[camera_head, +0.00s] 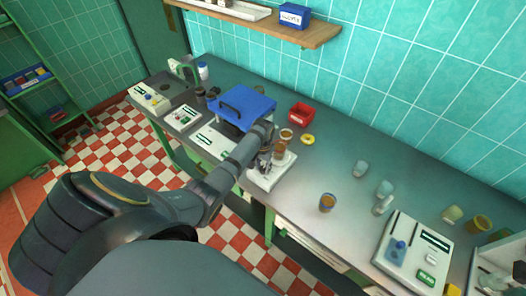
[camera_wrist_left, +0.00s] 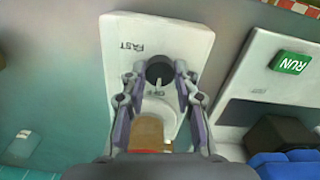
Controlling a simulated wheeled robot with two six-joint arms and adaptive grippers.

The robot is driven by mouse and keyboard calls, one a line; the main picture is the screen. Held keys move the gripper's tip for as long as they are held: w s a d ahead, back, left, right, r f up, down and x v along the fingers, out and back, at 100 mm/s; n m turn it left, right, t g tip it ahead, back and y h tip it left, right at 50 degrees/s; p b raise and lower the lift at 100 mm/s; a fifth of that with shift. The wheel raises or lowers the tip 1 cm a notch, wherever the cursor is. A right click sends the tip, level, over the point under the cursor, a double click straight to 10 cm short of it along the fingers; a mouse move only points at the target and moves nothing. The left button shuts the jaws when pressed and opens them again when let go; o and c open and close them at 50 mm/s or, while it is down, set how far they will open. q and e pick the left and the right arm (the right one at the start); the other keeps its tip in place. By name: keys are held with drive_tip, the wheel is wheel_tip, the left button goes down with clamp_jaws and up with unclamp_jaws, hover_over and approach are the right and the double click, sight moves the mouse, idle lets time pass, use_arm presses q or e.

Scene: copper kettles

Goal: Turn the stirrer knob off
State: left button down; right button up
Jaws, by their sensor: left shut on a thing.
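The stirrer is a white unit (camera_head: 262,183) on the steel bench in the head view. It also fills the middle of the left wrist view (camera_wrist_left: 185,40). Its dark round knob (camera_wrist_left: 159,70) sits near the label "FAST" and a small, partly hidden label. My left gripper (camera_wrist_left: 157,76) has its two fingers on either side of the knob and is shut on it. In the head view my left gripper (camera_head: 266,161) is over the stirrer and hides the knob. An amber beaker (camera_wrist_left: 147,132) stands on the stirrer's round plate. My right gripper is not in view.
A blue box-like thing (camera_head: 243,104) with a dark handle stands behind my left wrist. A red bin (camera_head: 301,112) and a yellow ring (camera_head: 308,140) lie close by. An amber cup (camera_head: 327,202) and several pale vessels stand to the right, with bare bench between.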

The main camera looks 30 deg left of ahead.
sight(263, 168)
use_arm(q)
drive_tip(key=c, duration=1)
unclamp_jaws()
drive_tip(key=shift+r, duration=0.1)
drive_tip(key=shift+r, duration=0.4)
wheel_tip(263, 168, up, 11)
drive_tip(key=shift+r, duration=0.1)
